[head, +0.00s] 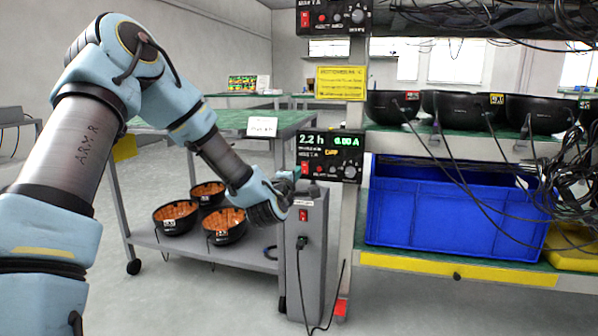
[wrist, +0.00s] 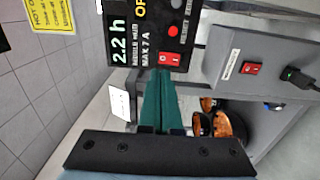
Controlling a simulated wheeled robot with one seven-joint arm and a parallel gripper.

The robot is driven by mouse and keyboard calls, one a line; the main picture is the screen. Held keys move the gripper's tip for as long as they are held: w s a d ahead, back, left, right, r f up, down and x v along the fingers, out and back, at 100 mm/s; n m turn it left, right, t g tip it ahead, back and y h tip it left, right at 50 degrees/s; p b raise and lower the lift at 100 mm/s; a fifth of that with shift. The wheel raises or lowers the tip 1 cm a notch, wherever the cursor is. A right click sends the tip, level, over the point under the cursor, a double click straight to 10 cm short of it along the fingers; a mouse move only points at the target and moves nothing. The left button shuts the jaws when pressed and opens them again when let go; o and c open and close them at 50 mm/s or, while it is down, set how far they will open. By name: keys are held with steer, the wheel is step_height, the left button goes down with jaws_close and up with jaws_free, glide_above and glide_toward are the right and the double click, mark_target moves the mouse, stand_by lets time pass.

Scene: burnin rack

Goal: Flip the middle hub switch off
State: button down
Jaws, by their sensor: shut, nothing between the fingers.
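The middle hub (head: 345,143) is a black box on the rack post, with a lit display reading 2.2 h and 0.00 A. A small yellow word on it looks like OFF. In the wrist view the middle hub (wrist: 140,38) appears turned sideways, its red rocker switch (wrist: 166,58) at its lower edge with the rocker visible. My gripper (head: 293,176) is shut and empty, close to the hub's lower left corner. I cannot tell whether the fingertips touch the hub.
A grey box (head: 308,262) with its own red switch (head: 303,215) and a plugged cable stands just below my gripper. Another hub (head: 333,17) is above. A blue crate (head: 455,212) and black bowls (head: 455,108) are on the rack right. A green-topped cart (head: 245,122) stands left.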

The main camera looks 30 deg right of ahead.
steer(key=v, duration=0.7)
steer(key=shift+r+p, duration=0.3)
steer(key=shift+p, duration=0.05)
steer(key=shift+a, duration=0.1)
